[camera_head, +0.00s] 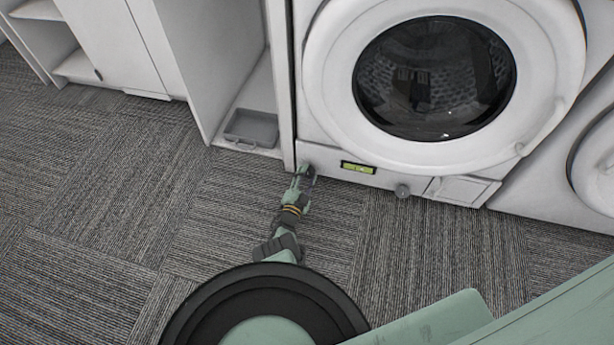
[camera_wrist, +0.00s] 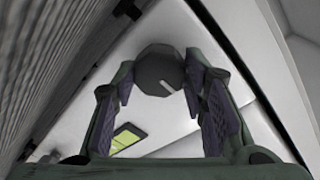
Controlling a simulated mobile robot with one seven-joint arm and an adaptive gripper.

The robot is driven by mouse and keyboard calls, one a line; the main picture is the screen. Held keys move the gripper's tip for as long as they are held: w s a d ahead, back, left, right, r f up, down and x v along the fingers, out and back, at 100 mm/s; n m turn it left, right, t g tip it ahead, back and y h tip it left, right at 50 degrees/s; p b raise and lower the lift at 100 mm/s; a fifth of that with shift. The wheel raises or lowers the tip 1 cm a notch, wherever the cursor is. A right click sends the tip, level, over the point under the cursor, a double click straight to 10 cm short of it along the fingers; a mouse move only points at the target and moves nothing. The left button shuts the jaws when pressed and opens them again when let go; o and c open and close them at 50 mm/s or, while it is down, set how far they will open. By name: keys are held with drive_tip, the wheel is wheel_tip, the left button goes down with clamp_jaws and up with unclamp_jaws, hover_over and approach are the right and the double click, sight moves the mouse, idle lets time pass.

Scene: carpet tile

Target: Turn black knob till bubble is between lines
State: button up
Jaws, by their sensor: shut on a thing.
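The black knob (camera_wrist: 158,66) shows in the wrist view as a dark, many-sided cap with a short pale mark near its lower right edge. My gripper (camera_wrist: 161,80) has its purple-padded fingers on both sides of the knob and is shut on it. In the head view my gripper (camera_head: 304,172) is at the lower left corner of the washing machine front, and it mostly hides the knob. The yellow-green bubble level (camera_head: 358,168) is on the machine's lower front, right of my gripper. It also shows in the wrist view (camera_wrist: 127,138). The bubble is too small to place against the lines.
The white washing machine (camera_head: 322,75) has a round glass door. A grey tray (camera_head: 251,128) lies in the open cabinet on the left. Carpet (camera_head: 230,215) around my arm is clear.

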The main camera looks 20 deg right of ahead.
drive_tip(key=c, duration=0.5)
drive_tip(key=shift+m, duration=0.4)
drive_tip(key=m+p, duration=0.1)
drive_tip(key=m, duration=0.2)
drive_tip(key=shift+r+m, duration=0.1)
drive_tip(key=shift+m, duration=0.2)
drive_tip(key=m, duration=0.3)
drive_tip(key=shift+d+y+p, duration=0.1)
drive_tip(key=shift+y+p, duration=0.2)
drive_tip(key=m, duration=0.5)
drive_tip(key=shift+y+p, duration=0.35)
drive_tip(key=shift+y, duration=0.05)
drive_tip(key=m, duration=0.4)
drive_tip(key=shift+m, duration=0.3)
